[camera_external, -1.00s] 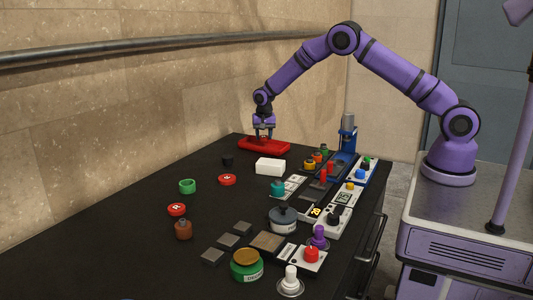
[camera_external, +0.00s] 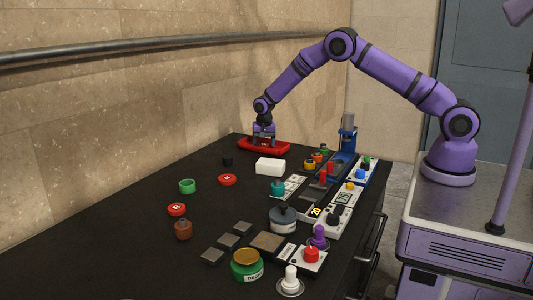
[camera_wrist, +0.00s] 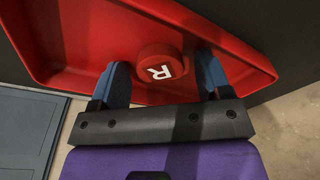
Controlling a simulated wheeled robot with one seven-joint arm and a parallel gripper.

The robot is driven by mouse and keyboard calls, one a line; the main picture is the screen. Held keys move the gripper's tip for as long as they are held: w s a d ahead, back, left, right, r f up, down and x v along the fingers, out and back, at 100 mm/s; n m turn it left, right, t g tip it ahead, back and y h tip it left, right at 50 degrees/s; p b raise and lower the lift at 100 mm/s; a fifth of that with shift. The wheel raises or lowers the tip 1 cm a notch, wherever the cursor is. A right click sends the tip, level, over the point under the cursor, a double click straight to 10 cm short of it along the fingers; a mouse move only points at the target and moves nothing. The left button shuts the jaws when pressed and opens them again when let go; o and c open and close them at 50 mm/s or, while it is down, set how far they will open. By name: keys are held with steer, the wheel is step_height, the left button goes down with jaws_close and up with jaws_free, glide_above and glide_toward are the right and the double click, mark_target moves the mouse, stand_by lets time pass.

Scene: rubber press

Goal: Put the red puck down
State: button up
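A red puck (camera_wrist: 160,70) with a white R lies in the red tray (camera_wrist: 95,60) in the wrist view. The tray (camera_external: 284,147) stands at the far end of the black table in the external view, where I cannot make out the puck in it. My gripper (camera_wrist: 162,68) is open, its two blue fingers on either side of the puck with a gap on each side. In the external view my gripper (camera_external: 264,139) is low over the tray. Two other red pucks, one nearer the middle (camera_external: 227,179) and one further front (camera_external: 177,209), lie on the table.
Control boxes, knobs and a blue press (camera_external: 347,140) fill the right side. The wall is close behind the tray.

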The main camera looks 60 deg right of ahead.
mark_target(264, 146)
steer(key=s+r+n, duration=0.1)
steer(key=s+r, duration=0.3)
steer(key=r, duration=0.5)
steer(key=s+r+n+t, duration=0.1)
steer(key=s+r, duration=0.2)
steer(key=r, duration=0.7)
steer(key=s+r, duration=0.4)
steer(key=r, duration=0.5)
steer(key=s+r+n+t+y, duration=0.1)
steer(key=s+r+n, duration=0.2)
steer(key=s+r, duration=0.9)
steer(key=s+a+f+n+t, duration=0.1)
steer(key=s+n, duration=0.5)
steer(key=s, duration=2.6)
steer(key=shift+a+f+t, duration=0.2)
steer(key=shift+a+t, duration=0.3)
steer(key=shift+t, duration=0.2)
